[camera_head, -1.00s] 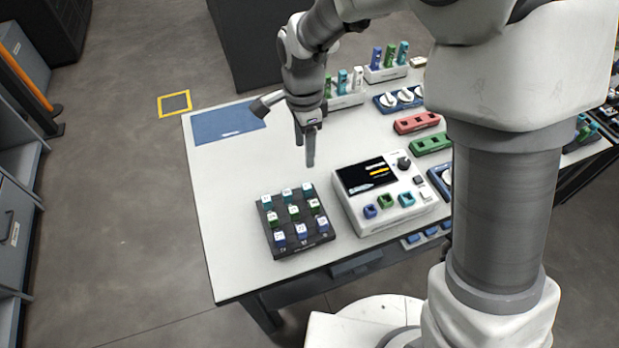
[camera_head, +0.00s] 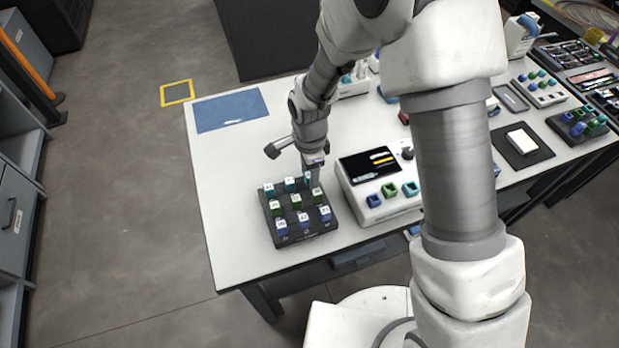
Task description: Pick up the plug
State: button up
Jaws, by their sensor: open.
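Several small plugs with white tops and teal, green or blue bodies stand in rows in a black tray (camera_head: 288,238) near the table's left front. My gripper (camera_head: 313,182) points down at the tray's back right corner. It is around or just beside the teal plug (camera_head: 307,179) there and partly hides it; I cannot tell whether the fingers touch it. A green plug (camera_head: 317,195) stands just in front of the gripper. The jaws are open.
A white device (camera_head: 372,190) with a dark screen and coloured sockets stands close to the right of the tray. A blue mat (camera_head: 228,109) lies at the back left of the white table (camera_head: 212,180). My arm hides much of the table's middle.

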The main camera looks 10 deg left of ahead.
grip_shut()
dwell(0.3)
jog(key=shift+r, duration=0.55)
jog(key=r, duration=0.2)
jog(key=d+r, duration=0.1)
jog(key=shift+r, duration=0.35)
jog(key=s+d+r, duration=0.2)
jog(key=d+r, duration=0.4)
jog(key=d, duration=0.4)
jog(key=shift+s+d+p, duration=0.15)
jog(key=shift+s+p, duration=0.2)
jog(key=shift+s, duration=0.05)
